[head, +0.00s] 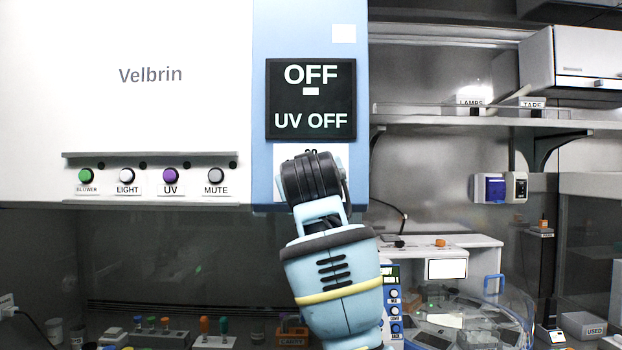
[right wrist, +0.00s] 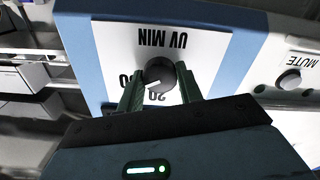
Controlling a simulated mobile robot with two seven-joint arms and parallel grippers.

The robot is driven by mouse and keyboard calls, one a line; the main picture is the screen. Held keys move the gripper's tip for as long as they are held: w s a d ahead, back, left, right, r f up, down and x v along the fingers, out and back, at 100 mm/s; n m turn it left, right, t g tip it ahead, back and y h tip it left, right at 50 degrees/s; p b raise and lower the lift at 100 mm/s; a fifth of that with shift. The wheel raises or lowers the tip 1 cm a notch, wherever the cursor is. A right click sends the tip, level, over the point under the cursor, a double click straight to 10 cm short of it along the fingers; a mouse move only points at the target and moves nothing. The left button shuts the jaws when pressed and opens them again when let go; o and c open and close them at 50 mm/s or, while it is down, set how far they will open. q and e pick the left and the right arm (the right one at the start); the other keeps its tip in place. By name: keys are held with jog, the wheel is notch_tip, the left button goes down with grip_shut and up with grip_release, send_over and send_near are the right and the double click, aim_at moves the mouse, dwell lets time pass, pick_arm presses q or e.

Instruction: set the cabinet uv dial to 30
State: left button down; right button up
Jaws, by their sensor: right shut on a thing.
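The UV dial (right wrist: 158,76) is a dark round knob on a white plate marked "UV MIN", upside down in the right wrist view. A pale mark on the knob's lower side seems to face "20"; its exact setting is hard to read. My right gripper (right wrist: 160,88) is shut on the dial, one green finger on each side. In the head view my right gripper (head: 312,178) covers the dial and most of its plate (head: 283,153). The cabinet display (head: 310,98) above reads "OFF" and "UV OFF". My left gripper is not in view.
A row of BLOWER, LIGHT, UV (head: 170,175) and MUTE (head: 216,176) buttons lies left of the dial; the MUTE button also shows close by in the right wrist view (right wrist: 289,79). A shelf (head: 480,122) and a bench device (head: 445,262) stand to the right.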

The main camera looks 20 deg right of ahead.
jog(key=o, duration=1)
jog(key=v, duration=0.7)
jog(key=shift+s+a, duration=0.2)
jog(key=shift+s, duration=0.2)
